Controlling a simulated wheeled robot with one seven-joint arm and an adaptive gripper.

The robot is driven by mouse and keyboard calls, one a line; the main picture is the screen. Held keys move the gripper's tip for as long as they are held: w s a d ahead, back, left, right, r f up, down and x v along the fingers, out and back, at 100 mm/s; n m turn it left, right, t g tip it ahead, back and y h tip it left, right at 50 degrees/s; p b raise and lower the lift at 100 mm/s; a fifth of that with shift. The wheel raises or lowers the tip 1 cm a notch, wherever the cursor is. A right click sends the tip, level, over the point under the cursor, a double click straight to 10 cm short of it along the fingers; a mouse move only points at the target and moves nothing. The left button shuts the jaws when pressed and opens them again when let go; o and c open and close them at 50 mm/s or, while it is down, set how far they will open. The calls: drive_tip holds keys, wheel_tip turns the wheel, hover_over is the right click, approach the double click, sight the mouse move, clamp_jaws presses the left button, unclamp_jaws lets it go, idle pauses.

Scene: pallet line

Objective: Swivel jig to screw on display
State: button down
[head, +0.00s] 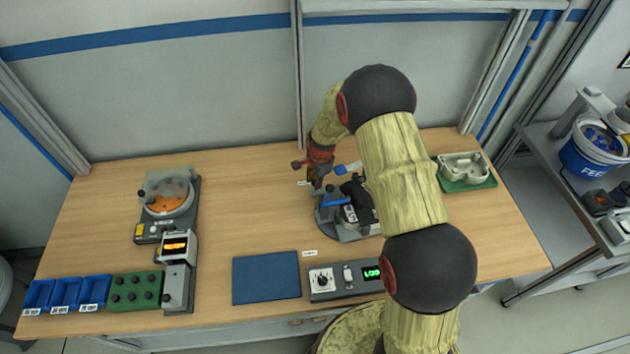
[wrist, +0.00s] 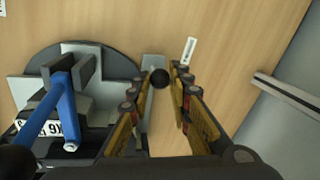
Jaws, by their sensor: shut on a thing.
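The jig is a round dark turntable (head: 348,236) with a grey fixture, right of the bench's middle, partly behind my arm. In the wrist view its dark disc (wrist: 40,62) carries grey blocks, a blue lever (wrist: 62,100) and a white label. A grey bar runs from the disc to a black ball knob (wrist: 159,78). My gripper (wrist: 168,80) is shut on this knob, which sits between its fingertips. In the head view my gripper (head: 317,180) is at the jig's back left edge. A control box with a green display (head: 372,273) stands in front; its digits are partly unclear.
A blue mat (head: 266,278) lies left of the control box. At left are a unit with an orange screen (head: 175,246), a round feeder (head: 168,197), a green block (head: 135,291) and blue bins (head: 66,293). A green tray (head: 468,183) is at right. The bench's middle left is clear.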

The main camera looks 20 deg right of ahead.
drive_tip(key=shift+w, duration=0.1)
drive_tip(key=c, duration=1.6)
unclamp_jaws()
drive_tip(key=shift+r, duration=0.1)
drive_tip(key=r, duration=0.3)
drive_tip(key=s+r, duration=0.1)
drive_tip(key=r, duration=0.3)
drive_tip(key=s+r, duration=0.1)
drive_tip(key=r, duration=0.3)
drive_tip(key=shift+s+d+r, duration=0.1)
drive_tip(key=shift+s+r, duration=0.15)
